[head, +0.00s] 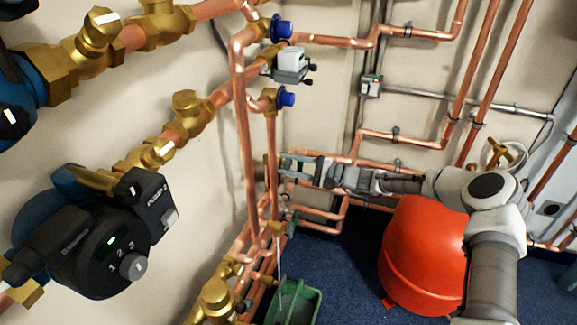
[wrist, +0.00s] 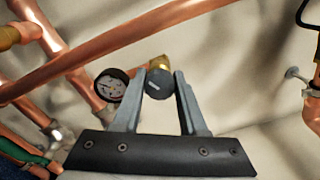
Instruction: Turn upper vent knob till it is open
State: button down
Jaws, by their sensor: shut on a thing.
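In the wrist view, a dark round knob (wrist: 157,86) with a pale mark on its face sits on a brass fitting (wrist: 159,62). My gripper (wrist: 158,75) is shut on this knob, one grey finger on each side. The pale mark is slightly tilted. In the head view my gripper (head: 287,165) reaches left from the arm to the pipes near the wall corner. The held knob cannot be made out there, as the fingers and pipes cover that spot.
A round gauge (wrist: 111,86) is close beside the left finger. A copper pipe (wrist: 120,45) crosses behind the fingers. In the head view, a red tank (head: 425,255) stands below my arm, blue-capped valves (head: 285,98) sit above the gripper, and a green crate (head: 296,303) is on the floor.

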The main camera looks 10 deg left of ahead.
dwell(0.3)
jog(key=shift+c, duration=2.2)
grip_release()
jog(key=s+d+p, duration=0.2)
jog(key=d+p, duration=0.2)
jog(key=d, duration=1.3)
jog(key=shift+s+d, duration=0.15)
jog(key=shift+s, duration=0.1)
